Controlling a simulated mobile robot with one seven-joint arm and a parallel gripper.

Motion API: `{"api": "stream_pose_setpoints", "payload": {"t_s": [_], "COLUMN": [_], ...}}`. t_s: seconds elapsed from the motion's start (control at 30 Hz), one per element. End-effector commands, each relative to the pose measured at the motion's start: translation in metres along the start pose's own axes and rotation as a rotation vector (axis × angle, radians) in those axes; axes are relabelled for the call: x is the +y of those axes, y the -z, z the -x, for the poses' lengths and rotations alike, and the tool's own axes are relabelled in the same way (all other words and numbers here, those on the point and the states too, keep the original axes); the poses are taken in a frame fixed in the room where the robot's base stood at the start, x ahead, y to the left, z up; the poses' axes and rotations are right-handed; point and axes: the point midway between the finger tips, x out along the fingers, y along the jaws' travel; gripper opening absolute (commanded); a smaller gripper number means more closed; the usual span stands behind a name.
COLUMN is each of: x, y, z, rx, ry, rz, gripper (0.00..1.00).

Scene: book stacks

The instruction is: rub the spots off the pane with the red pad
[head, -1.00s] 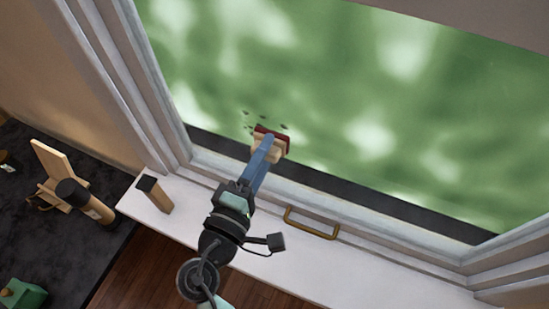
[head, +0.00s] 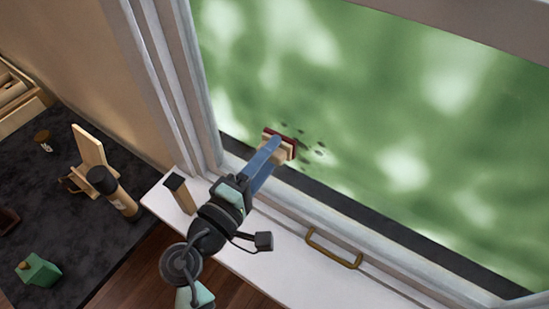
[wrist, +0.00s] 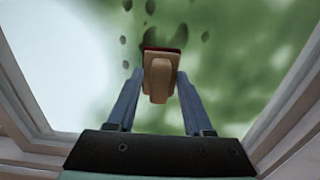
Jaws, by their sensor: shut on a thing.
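My gripper (head: 264,160) is shut on the wooden handle of the red pad (head: 283,144) at the lower left of the window pane (head: 350,110). In the wrist view the handle of the red pad (wrist: 158,76) sits between the blue fingers, with the red face turned to the pane. I cannot tell whether it touches the glass. Several dark spots (head: 320,152) show on the pane above and right of the pad. In the wrist view spots (wrist: 124,40) lie around the pad, and a large one is partly hidden behind it.
A white sill (head: 290,262) with a brass handle (head: 334,248) runs below the pane. A dark-topped wooden block (head: 181,194) stands at its left end. On the dark surface at left are a wooden stand (head: 90,150), a black-capped cylinder (head: 115,193) and a green object (head: 38,271).

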Motion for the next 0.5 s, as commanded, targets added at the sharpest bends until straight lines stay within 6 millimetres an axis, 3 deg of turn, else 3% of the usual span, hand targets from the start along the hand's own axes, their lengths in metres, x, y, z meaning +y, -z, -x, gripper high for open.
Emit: {"api": "stream_pose_setpoints", "payload": {"t_s": [0.2, 0.5], "x": [0.019, 0.019], "y": [0.000, -0.016], "z": [0.001, 0.000], "rx": [-0.001, -0.002], "ry": [-0.003, -0.001], "rz": [-0.001, 0.001], "gripper": [0.07, 0.07]}}
